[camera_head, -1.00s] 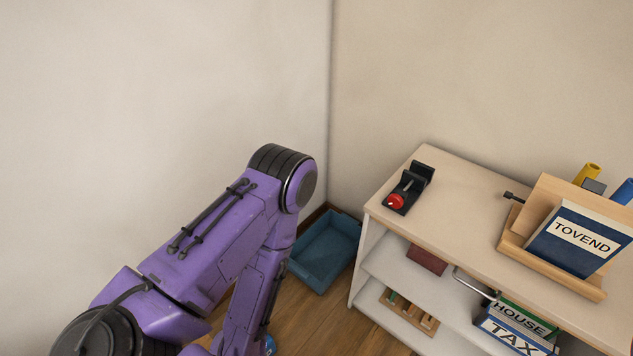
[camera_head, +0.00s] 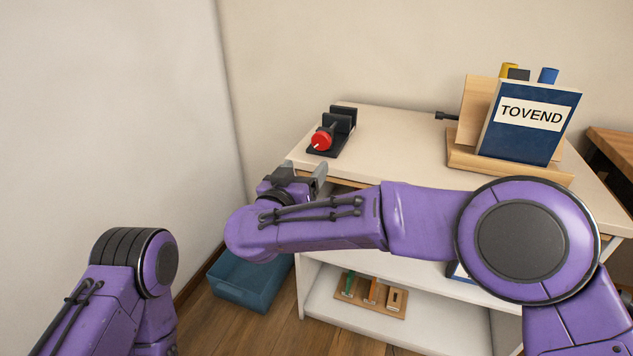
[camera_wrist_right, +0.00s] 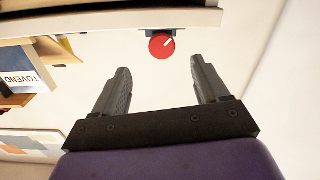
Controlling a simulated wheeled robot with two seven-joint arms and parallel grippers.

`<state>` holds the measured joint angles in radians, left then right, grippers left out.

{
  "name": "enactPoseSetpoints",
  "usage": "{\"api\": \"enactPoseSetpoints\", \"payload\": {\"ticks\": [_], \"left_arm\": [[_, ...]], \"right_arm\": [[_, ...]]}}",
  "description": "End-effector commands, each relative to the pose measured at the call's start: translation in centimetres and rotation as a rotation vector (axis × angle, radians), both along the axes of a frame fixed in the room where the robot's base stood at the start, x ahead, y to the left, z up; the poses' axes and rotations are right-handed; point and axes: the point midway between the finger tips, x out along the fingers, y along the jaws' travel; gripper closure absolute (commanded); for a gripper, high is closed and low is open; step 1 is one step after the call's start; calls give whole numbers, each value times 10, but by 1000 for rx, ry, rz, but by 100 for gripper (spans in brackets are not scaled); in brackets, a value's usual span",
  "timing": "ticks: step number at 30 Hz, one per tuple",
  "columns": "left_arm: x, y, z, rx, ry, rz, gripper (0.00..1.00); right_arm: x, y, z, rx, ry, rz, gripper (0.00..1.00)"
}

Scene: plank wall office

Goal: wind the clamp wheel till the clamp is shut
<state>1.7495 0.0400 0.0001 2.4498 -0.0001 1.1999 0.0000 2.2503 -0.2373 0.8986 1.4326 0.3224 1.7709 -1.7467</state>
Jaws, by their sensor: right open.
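The clamp (camera_head: 338,128) is a dark vise on the left end of the cabinet's white top. Its red wheel (camera_head: 322,140) with a pale mark faces me. The red wheel (camera_wrist_right: 162,46) also shows in the right wrist view, ahead of the fingers and between their lines. My right gripper (camera_head: 305,172) is open and empty, in front of the cabinet edge, a little below and apart from the wheel. Its two fingers (camera_wrist_right: 160,86) stand wide apart in the wrist view. My left arm shows at the lower left; its gripper is out of view.
A wooden stand (camera_head: 462,155) with a blue TOVEND binder (camera_head: 528,122) stands on the top to the right. A blue bin (camera_head: 245,280) is on the floor below. A lower shelf holds a wooden tray (camera_head: 370,297). The top between clamp and stand is clear.

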Motion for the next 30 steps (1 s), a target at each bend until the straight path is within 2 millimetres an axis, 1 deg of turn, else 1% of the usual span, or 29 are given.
{"api": "enactPoseSetpoints", "payload": {"ticks": [1,3,5,12,15,18,22,28,29,30], "left_arm": [[0,0,-9,0,0,0,26],[0,0,-10,1,-1,0,26],[0,0,-10,1,-1,0,26],[0,0,-20,1,-1,0,26],[0,0,-23,1,-1,0,26],[0,0,-24,1,-1,0,26],[0,0,-25,0,0,0,26],[0,0,-24,0,0,0,26],[0,0,-24,0,0,0,26],[0,0,-24,0,0,0,26]], "right_arm": [[0,4,1,-1,-4,-7,26],[3,5,8,-5,-3,-13,26],[11,2,9,-5,-1,-15,26],[62,-15,7,-4,1,-14,26],[80,-21,8,-6,0,-13,26],[92,-24,9,-7,-1,-12,26],[98,-27,10,-11,-2,-10,26],[99,-27,10,-11,-2,-10,26],[99,-26,10,-11,-2,-10,32],[99,-26,10,-11,-1,-9,45]]}}
